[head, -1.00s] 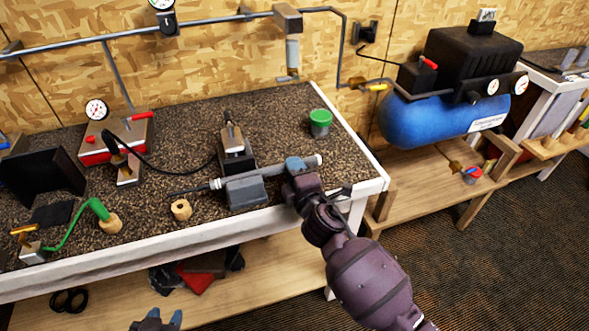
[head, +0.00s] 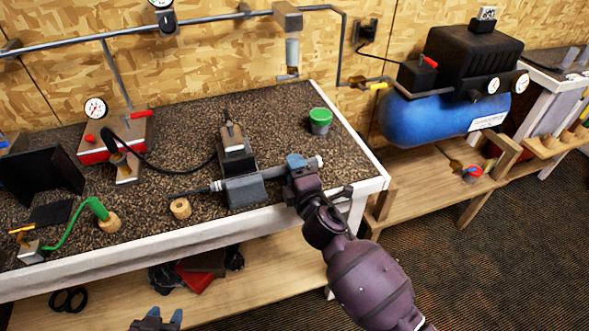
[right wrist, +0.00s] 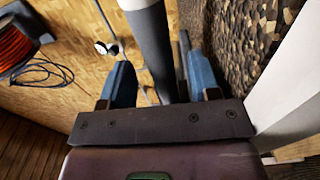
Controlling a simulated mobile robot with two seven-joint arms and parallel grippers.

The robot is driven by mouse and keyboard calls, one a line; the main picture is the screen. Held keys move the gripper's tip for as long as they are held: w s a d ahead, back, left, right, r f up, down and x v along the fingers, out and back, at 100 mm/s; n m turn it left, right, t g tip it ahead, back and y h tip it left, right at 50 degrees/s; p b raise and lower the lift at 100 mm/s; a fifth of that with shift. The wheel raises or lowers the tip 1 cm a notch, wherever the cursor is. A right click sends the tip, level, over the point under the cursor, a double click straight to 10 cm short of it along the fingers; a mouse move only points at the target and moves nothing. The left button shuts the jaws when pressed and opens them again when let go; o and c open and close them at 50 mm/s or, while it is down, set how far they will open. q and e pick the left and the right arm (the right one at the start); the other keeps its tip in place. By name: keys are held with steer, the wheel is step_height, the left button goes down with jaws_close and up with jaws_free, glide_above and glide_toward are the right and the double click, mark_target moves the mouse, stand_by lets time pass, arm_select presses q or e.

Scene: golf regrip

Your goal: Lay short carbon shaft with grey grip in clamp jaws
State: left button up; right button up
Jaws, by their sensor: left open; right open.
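The short carbon shaft (head: 203,190) lies roughly level across the grey clamp (head: 246,193), between or on its jaws; the exact seating is too small to tell. Its grey grip (head: 315,162) extends to the right beyond the clamp. My right gripper (head: 296,162) is at the grip, just right of the clamp. In the right wrist view, its two blue fingers (right wrist: 160,80) stand open on either side of the grip (right wrist: 152,40), with a gap visible. My left gripper (head: 165,318) is open and empty at the bottom edge, in front of the bench.
A wooden ring (head: 180,208) sits near the shaft's left tip. A green-lidded cup (head: 320,121) stands behind the grip. A red gauge box (head: 105,140) and a green hose (head: 80,220) are to the left. The bench's white front edge (head: 200,233) runs below the clamp.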

steer(key=v, duration=1)
steer(key=shift+s, duration=0.15)
steer(key=shift+d, duration=0.1)
stand_by(0.3)
steer(key=s+d+f+m+g+h, duration=0.25)
steer(key=d+f+m, duration=0.35)
steer(key=d+m, duration=0.7)
steer(key=s+d+f+m+g+h, duration=0.1)
steer(key=s+d+f+m, duration=0.3)
steer(key=s, duration=0.4)
steer(key=s+d+f+m+g+h, duration=0.2)
steer(key=s+d+f+m, duration=0.1)
steer(key=s+d+f, duration=0.3)
steer(key=shift+s+d+m, duration=0.25)
steer(key=shift+s+m, duration=0.15)
steer(key=shift+s, duration=0.45)
